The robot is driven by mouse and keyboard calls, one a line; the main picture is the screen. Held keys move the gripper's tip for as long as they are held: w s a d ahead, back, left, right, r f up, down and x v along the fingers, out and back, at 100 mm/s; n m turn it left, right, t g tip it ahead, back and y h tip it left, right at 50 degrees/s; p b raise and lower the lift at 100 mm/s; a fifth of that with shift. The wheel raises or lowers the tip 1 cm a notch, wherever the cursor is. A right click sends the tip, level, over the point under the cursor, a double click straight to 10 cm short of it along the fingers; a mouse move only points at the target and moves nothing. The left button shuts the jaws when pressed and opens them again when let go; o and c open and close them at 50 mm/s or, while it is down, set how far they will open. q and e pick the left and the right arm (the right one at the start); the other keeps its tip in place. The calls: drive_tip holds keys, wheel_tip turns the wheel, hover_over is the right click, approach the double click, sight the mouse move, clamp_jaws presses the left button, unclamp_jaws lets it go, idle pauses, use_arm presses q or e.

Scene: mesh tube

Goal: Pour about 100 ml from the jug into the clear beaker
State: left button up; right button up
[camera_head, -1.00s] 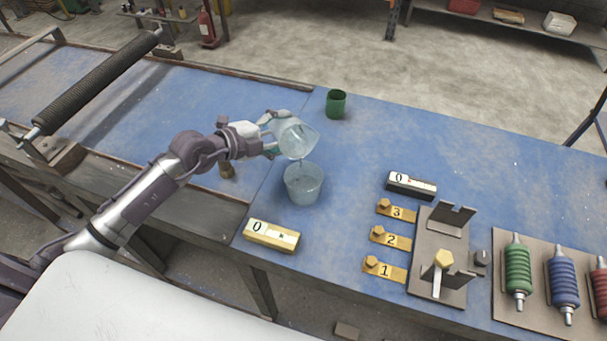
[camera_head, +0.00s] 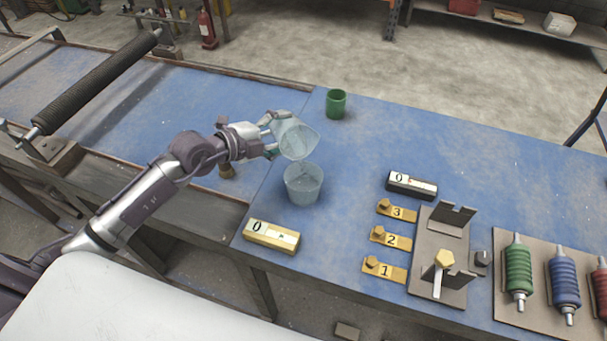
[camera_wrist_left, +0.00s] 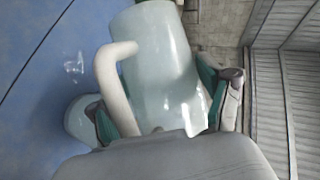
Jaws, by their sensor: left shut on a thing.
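My left gripper (camera_head: 272,136) is shut on the clear jug (camera_head: 299,141) and holds it above the blue bench. The jug is tilted, its mouth toward the lower right, over the clear beaker (camera_head: 303,185). The beaker stands upright on the bench just below. I cannot tell its liquid level exactly. In the left wrist view the jug (camera_wrist_left: 165,60) with its pale handle (camera_wrist_left: 109,85) sits between the gripper's fingers (camera_wrist_left: 168,108), and the beaker (camera_wrist_left: 80,118) shows partly behind the left finger. My right gripper is not in view.
A green cup (camera_head: 336,104) stands behind the beaker. A yellow block (camera_head: 271,236) marked 0 lies in front of it. A black block (camera_head: 411,185), numbered yellow tags and a metal stand (camera_head: 440,260) are to the right.

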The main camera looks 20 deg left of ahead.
use_arm(q)
drive_tip(key=shift+r, duration=0.1)
drive_tip(key=n+p, duration=0.1)
drive_tip(key=p, duration=0.1)
drive_tip(key=g+p, duration=0.1)
drive_tip(key=p, duration=0.2)
drive_tip(key=shift+w+a+r+n+h, duration=0.25)
drive_tip(key=shift+r+n+h, duration=0.05)
drive_tip(key=shift+r+n, duration=0.1)
drive_tip(key=shift+s+f, duration=0.1)
drive_tip(key=shift+f, duration=0.3)
drive_tip(key=n+p, duration=0.1)
drive_tip(key=p, duration=0.1)
drive_tip(key=shift+d+r+g+p, duration=0.15)
drive_tip(key=shift+r+g+p, duration=0.2)
drive_tip(key=shift+g, duration=0.05)
drive_tip(key=shift+h, duration=0.3)
drive_tip(key=shift+f+n, duration=0.25)
drive_tip(key=shift+n, duration=0.05)
drive_tip(key=shift+p, duration=0.3)
